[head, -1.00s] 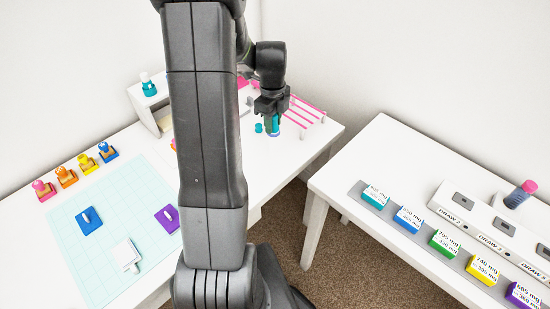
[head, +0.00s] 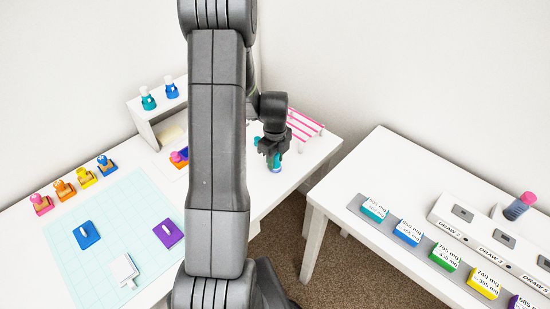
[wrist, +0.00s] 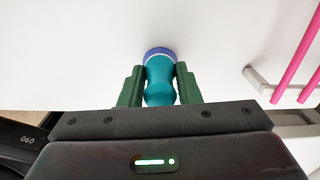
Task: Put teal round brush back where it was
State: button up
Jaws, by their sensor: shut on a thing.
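The teal round brush (wrist: 159,75) is between the two green fingers of my gripper (wrist: 160,88) in the wrist view. It has a rounded teal body and a blue-purple band at its far end. In the head view my gripper (head: 272,152) is at the right part of the white desk, and the brush (head: 275,166) shows just below it. The gripper is shut on the brush. I cannot tell whether the brush touches the desk top.
A pink-striped rack (head: 304,125) stands just right of the gripper. A small white shelf (head: 150,112) with two bottle-like items is at the back left. A cutting mat (head: 110,215) holds several tools. A second white table (head: 395,170) lies right, across a gap.

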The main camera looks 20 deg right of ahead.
jog(key=shift+f, duration=0.15)
jog(key=o, duration=1)
jog(key=shift+c, duration=0.2)
notch_tip(320, 180, up, 12)
jog(key=shift+r, duration=0.25)
